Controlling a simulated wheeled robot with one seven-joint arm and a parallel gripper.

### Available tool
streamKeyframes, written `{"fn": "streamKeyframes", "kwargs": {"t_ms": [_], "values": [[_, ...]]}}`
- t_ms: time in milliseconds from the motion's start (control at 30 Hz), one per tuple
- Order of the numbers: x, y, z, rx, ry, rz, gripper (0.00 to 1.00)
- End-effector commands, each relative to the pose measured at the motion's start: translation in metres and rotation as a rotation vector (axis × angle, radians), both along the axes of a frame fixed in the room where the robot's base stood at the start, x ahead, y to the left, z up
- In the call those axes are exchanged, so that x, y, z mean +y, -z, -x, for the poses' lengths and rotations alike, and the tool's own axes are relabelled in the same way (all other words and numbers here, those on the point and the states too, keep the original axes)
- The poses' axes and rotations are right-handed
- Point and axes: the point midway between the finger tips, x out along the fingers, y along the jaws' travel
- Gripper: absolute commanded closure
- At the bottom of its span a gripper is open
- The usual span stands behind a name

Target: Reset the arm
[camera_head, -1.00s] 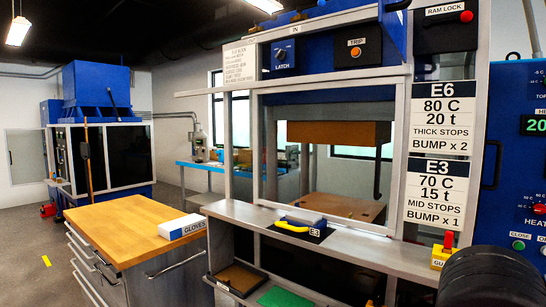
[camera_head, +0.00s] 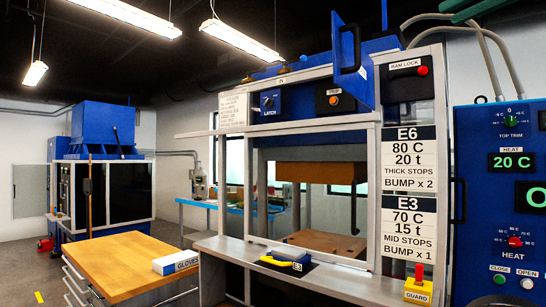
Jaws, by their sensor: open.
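My gripper is not visible in this view, and no part of my arm is clearly seen. The press (camera_head: 236,180) stands at centre with its front opening uncovered, showing a brown upper block (camera_head: 320,173) above a brown lower plate (camera_head: 322,241) with a gap between them. A dark piece labelled E3 with a yellow handle (camera_head: 275,262) lies on the grey ledge (camera_head: 350,284). A yellow GUARD block (camera_head: 418,291) with a red top sits at the ledge's right end.
A blue control panel (camera_head: 480,240) with dials and a HEAT display reading 20 C stands at right. A wooden-topped cabinet (camera_head: 120,262) with a GLOVES box (camera_head: 176,262) is at front left. A blue machine (camera_head: 98,170) stands behind it.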

Motion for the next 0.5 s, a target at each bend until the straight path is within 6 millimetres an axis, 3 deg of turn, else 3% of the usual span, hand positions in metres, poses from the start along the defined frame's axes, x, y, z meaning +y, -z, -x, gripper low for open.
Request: {"fn": "streamKeyframes", "kwargs": {"t_ms": [267,367,500], "values": [[0.051,0.049,-0.033,0.163,0.071,0.041,0.51],[0.070,0.079,-0.051,0.252,0.113,0.048,0.51],[0.091,0.142,-0.086,0.437,0.208,0.037,0.51]]}}
